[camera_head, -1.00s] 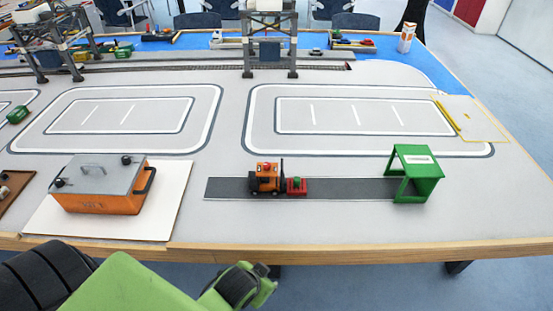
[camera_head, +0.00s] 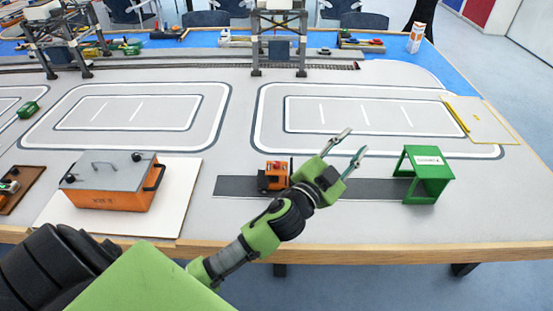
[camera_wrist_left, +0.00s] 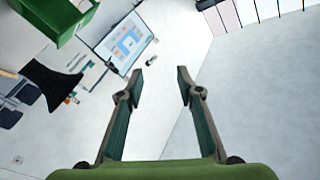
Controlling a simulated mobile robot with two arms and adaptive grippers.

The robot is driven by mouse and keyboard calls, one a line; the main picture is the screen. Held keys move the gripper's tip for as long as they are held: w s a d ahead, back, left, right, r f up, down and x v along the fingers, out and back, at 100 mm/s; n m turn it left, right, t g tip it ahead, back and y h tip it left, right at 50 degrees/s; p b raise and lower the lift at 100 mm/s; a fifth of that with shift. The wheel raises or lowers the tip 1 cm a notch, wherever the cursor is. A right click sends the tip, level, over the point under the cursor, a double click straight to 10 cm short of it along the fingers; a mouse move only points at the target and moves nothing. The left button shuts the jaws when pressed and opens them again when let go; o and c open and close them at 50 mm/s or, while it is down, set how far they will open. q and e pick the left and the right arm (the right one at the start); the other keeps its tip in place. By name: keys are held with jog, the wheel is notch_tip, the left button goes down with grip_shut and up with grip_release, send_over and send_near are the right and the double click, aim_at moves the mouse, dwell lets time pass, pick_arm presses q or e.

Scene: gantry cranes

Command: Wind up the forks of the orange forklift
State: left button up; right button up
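The orange forklift (camera_head: 273,178) stands on the dark grey strip (camera_head: 235,186) near the table's front edge. Its front end and whatever lies just right of it are hidden behind my left gripper. My left gripper (camera_head: 357,142) reaches over the strip from the lower left, its fingers pointing up and right past the forklift. The fingers are apart with nothing between them; this also shows in the left wrist view (camera_wrist_left: 165,68). The forklift is not in the left wrist view. My right gripper is not in view.
A green open-sided shelter (camera_head: 428,176) stands at the strip's right end, right of my gripper. An orange box with a grey lid (camera_head: 112,183) sits on a white board (camera_head: 178,200) at left. Gantry cranes (camera_head: 278,35) stand farther back. The marked loops behind the strip are mostly clear.

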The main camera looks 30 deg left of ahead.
pick_arm(q)
jog(key=w+d+r+m+h, duration=0.2)
jog(key=d+r+m+h, duration=0.5)
jog(key=d+m+h, duration=0.15)
jog(key=d+m+g+h, duration=0.4)
jog(key=m, duration=0.1)
jog(key=m+g+y, duration=0.4)
jog(key=g+y, duration=1.1)
send_over(276, 163)
notch_tip(276, 163, down, 9)
jog(key=shift+n, duration=0.25)
notch_tip(276, 163, down, 14)
jog(key=p, duration=0.3)
jog(key=shift+w+r, duration=0.1)
jog(key=shift+r, duration=0.05)
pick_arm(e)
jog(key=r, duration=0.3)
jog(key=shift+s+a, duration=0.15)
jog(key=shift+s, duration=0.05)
